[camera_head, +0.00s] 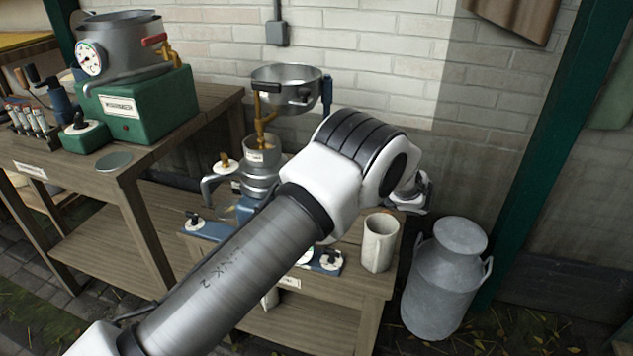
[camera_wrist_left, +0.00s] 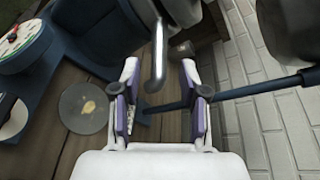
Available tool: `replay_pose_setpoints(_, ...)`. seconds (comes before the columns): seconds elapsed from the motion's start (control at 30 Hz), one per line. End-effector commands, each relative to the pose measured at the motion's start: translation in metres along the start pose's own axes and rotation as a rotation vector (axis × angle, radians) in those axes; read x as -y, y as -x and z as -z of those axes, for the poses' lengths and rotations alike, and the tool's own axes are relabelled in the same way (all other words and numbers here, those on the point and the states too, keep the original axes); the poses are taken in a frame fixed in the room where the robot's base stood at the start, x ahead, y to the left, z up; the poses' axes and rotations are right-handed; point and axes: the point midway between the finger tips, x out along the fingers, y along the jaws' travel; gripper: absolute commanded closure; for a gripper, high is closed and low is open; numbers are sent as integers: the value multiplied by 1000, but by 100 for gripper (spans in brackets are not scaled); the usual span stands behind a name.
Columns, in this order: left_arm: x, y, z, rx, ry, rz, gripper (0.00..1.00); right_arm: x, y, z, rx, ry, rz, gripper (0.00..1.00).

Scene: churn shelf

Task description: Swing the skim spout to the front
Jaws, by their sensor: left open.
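The cream separator stands on the low wooden bench, with a steel bowl (camera_head: 286,88) on top and a round metal body (camera_head: 259,178) below. One grey curved spout (camera_head: 214,183) sticks out to its left; I cannot read which spout it is. In the left wrist view a grey spout pipe (camera_wrist_left: 158,60) hangs down between the fingers. My left gripper (camera_wrist_left: 160,78) is open around this pipe, with gaps visible on both sides. In the head view my arm hides much of the separator's right side, and the gripper (camera_head: 410,190) shows only partly. My right gripper is not in view.
A pale cup (camera_head: 379,243) stands at the bench's right end, beside a grey milk can (camera_head: 444,280) on the ground. A blue post (camera_wrist_left: 240,92) crosses close to the gripper. A clear round dish (camera_wrist_left: 84,108) lies below. A green-based machine (camera_head: 135,105) stands on the left table.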

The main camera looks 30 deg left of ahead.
Motion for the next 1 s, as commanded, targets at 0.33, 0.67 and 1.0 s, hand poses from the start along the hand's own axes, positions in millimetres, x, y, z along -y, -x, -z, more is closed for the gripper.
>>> replay_pose_setpoints(0.33,-2,-37,0,-1,-1,-2,56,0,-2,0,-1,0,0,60)
replay_pose_setpoints(0.67,-1,-36,1,-2,0,-1,100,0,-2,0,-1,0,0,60)
replay_pose_setpoints(1.0,0,-36,1,-9,0,3,100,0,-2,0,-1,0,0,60)
